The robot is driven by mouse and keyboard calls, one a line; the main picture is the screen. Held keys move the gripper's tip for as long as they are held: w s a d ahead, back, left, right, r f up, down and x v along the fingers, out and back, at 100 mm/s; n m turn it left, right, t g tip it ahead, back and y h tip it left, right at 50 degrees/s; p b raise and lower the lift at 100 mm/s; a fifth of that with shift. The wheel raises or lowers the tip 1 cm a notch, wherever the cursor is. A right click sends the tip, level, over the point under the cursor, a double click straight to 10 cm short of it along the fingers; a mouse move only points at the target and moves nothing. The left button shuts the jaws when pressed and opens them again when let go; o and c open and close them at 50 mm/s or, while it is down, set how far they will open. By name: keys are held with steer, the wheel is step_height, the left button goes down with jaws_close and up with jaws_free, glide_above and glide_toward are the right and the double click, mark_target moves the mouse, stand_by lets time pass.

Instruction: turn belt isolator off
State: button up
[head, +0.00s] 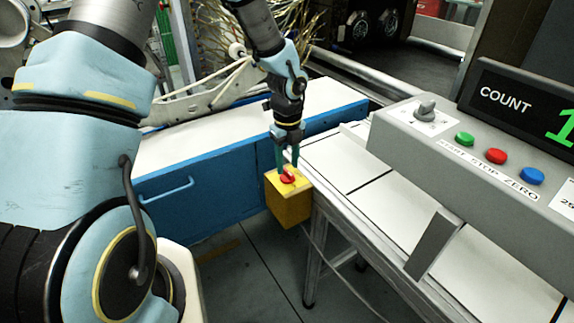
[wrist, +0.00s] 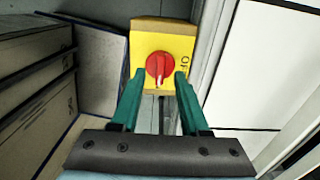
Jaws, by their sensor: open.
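The belt isolator is a yellow box (head: 289,205) with a red rotary knob (head: 287,178) on its top face, fixed near the corner of the white-topped belt table. In the wrist view the red knob (wrist: 159,68) has a pale pointer bar, pointing roughly downward in the picture. Part of a dark label (wrist: 184,68), seemingly "OFF", shows to the knob's right. My gripper (head: 288,165) is above the knob, pointing down. Its two green fingers (wrist: 160,75) are open, with the knob between or just beyond their tips. I cannot tell whether they touch it.
A grey console (head: 470,155) with a grey selector, green, red and blue buttons and a COUNT display stands at right. A blue cabinet (head: 215,195) with a white top stands left of the box. The floor in front is largely clear.

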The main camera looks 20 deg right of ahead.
steer(key=shift+f, duration=1)
jaws_close()
